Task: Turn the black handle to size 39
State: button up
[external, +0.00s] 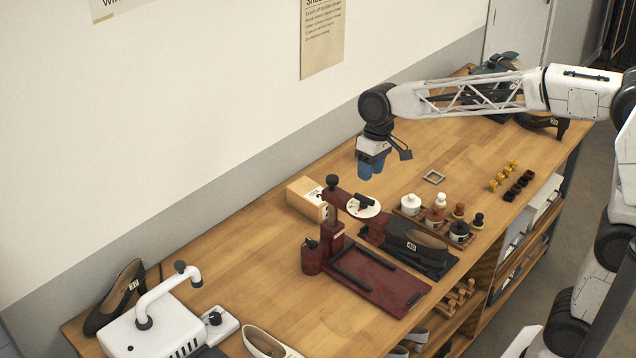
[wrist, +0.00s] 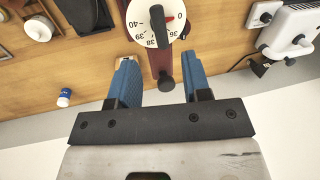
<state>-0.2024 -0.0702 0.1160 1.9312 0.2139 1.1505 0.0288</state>
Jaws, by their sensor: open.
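The white size dial (external: 355,207) sits on the dark red shoe-stretching machine (external: 384,282). In the wrist view the dial (wrist: 138,22) shows 40, 39, 38, 36 and 0 along its edge. The black handle (external: 366,201) lies across the dial; in the wrist view the handle (wrist: 160,28) has its narrow end toward the lower edge, just right of 38. A small red mark shows beside its hub. My gripper (external: 371,166), with blue fingers, is open and empty above the table, behind the dial and apart from it. Its fingers (wrist: 158,62) point toward the dial.
A black shoe (external: 418,243) marked 40 sits on the machine. Bare table lies around my gripper.

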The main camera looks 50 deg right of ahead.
aim_at(362, 201)
jog(key=shift+a+f, duration=0.25)
jog(key=shift+f, duration=1)
jog(key=shift+a+f, duration=0.2)
jog(key=shift+f, duration=1)
jog(key=shift+a+f, duration=0.25)
jog(key=shift+f, duration=1)
jog(key=shift+c, duration=0.3)
grip_shut()
